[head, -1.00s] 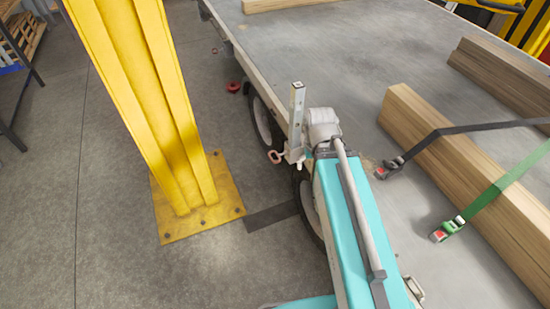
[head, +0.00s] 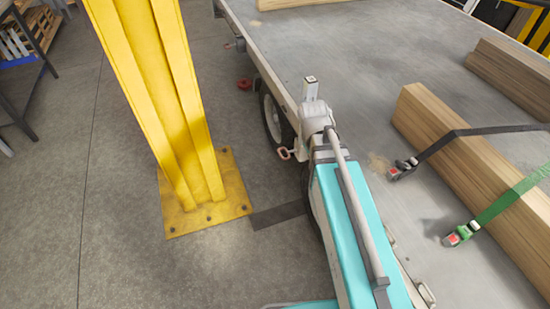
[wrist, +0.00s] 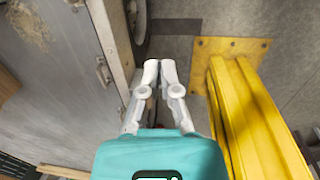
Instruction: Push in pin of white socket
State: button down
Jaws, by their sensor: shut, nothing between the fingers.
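A pinkish pin handle (head: 284,153) sticks out on the left at the trailer's side. The white socket that carries it is mostly hidden behind my arm. My gripper (wrist: 160,64) shows in the wrist view with its two white fingers together, empty, over the floor beside the trailer. The head view does not show the fingertips. I cannot tell whether they touch the pin.
A yellow column (head: 160,100) on a bolted base plate stands left of the trailer, and close to the right of my gripper in the wrist view (wrist: 250,110). The trailer bed (head: 350,60) carries strapped timber (head: 455,150). A wheel (head: 270,115) sits under its edge.

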aim_at(288, 152)
jog(key=w+a+f+n+t+h+b, duration=0.1)
jog(key=w+a+f+n+h+b, duration=0.2)
jog(key=w+a+f+n+b, duration=0.3)
jog(key=w+a+f+n+t+h+b, duration=0.1)
jog(key=w+a+f+n+h+b, duration=0.2)
jog(key=a, duration=1.2)
jog(key=w+f+n+b, duration=0.3)
jog(key=w+n+b, duration=0.3)
jog(key=w+n, duration=0.2)
jog(key=shift+w+f+n+t+b, duration=0.25)
jog(key=shift+f+n+t+b, duration=0.1)
jog(key=shift+n, duration=0.35)
jog(key=shift+f, duration=0.1)
jog(key=d+r+b+x, duration=0.1)
jog(key=d+b+x, duration=0.1)
jog(key=b+x, duration=0.6)
jog(key=shift+w+b+x, duration=0.3)
jog(key=shift+w+x, duration=0.05)
jog(key=shift+x, duration=1.9)
jog(key=shift+r, duration=0.15)
